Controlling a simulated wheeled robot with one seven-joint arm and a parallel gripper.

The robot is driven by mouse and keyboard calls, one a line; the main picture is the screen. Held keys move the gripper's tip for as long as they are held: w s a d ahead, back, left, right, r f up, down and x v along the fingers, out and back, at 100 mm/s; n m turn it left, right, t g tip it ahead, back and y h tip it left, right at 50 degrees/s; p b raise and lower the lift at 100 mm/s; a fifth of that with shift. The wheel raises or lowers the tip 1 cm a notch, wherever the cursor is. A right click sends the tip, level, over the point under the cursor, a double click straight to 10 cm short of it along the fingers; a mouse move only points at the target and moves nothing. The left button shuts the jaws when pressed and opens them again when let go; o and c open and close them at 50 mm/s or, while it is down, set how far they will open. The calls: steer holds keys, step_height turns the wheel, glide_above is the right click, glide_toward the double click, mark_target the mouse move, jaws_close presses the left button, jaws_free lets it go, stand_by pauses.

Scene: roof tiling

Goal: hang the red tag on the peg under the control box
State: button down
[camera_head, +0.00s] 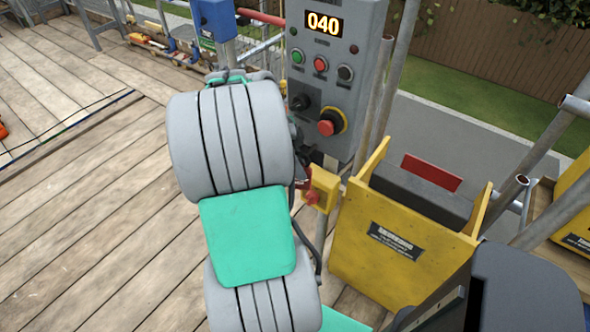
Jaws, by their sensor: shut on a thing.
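The grey control box (333,85) stands upright behind my arm, with an orange 040 display, several buttons and a red stop knob on a yellow ring. Below it, right of my arm, is a small yellow fitting (325,187) with a red part on its front. A small dark red piece (304,183) shows between my arm and this fitting; I cannot tell whether it is the tag. My grey and green arm covers the middle of the view and hides my gripper and whatever it holds. I cannot make out the peg.
A yellow bin (385,252) stands right of the control box's post, with a dark block (418,196) and a red plate (432,172) at its top. Scaffold tubes (548,135) rise at the right. A blue box (215,18) is at the back. The plank deck (80,210) at left is mostly clear.

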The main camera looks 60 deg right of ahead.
steer(key=shift+s+d+f+b, duration=0.1)
steer(key=shift+d+f+b, duration=0.25)
steer(key=shift+d, duration=0.3)
steer(key=shift+s+d+f+b, duration=0.1)
steer(key=shift+d+f+b, duration=0.2)
steer(key=shift+d, duration=0.35)
steer(key=c, duration=1.3)
jaws_free()
steer(key=shift+f, duration=0.1)
steer(key=shift+c, duration=0.2)
